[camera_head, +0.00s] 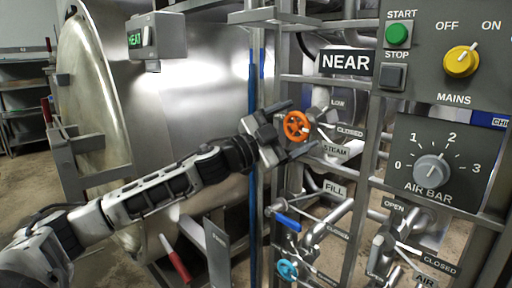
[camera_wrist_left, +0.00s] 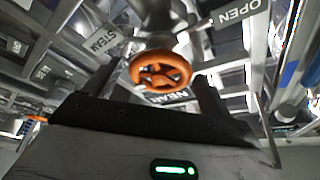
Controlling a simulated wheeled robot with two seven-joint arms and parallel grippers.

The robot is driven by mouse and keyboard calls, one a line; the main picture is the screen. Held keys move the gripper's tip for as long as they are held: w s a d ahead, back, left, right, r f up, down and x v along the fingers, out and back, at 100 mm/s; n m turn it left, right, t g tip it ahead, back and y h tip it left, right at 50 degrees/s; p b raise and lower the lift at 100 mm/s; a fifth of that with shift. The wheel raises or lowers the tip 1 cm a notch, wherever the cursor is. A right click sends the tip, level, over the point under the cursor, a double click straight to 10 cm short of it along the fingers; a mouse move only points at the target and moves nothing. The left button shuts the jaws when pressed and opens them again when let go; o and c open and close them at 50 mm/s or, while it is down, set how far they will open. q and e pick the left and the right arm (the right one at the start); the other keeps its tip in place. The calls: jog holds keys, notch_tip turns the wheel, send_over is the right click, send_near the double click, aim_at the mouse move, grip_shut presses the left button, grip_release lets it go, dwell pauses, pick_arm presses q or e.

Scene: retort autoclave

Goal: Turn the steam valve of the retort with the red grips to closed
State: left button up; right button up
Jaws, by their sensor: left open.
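The steam valve has an orange handwheel (camera_head: 297,126), with a STEAM label (camera_head: 335,150) below it and a CLOSED label (camera_head: 350,132) to its right. My left gripper (camera_head: 290,130) is open at the handwheel, with one finger above and one below it in the head view. In the left wrist view the handwheel (camera_wrist_left: 160,69) lies between the two open fingers, with gaps at both sides. I cannot tell whether they touch it. The retort (camera_head: 190,90) is a large steel drum with a round door. A red grip (camera_head: 176,262) shows at lower left. My right gripper is not in view.
A blue lever (camera_head: 287,221) and a blue handwheel (camera_head: 288,270) sit below on the pipe frame. A NEAR sign (camera_head: 345,63) and a control panel (camera_head: 440,170) with knobs stand at right. Pipes and frame bars crowd around the gripper.

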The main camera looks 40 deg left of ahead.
pick_arm(q)
jog(key=b+v, duration=0.1)
jog(key=v, duration=0.1)
jog(key=b+v, duration=0.1)
jog(key=v, duration=0.1)
jog(key=shift+d+f, duration=0.1)
jog(key=shift+f, duration=0.25)
jog(key=p, duration=0.1)
send_near(295, 130)
jog(key=s+a, duration=0.2)
jog(key=s, duration=0.2)
jog(key=shift+s+d+f, duration=0.1)
jog(key=shift+s+f, duration=0.15)
jog(key=shift+f, duration=0.1)
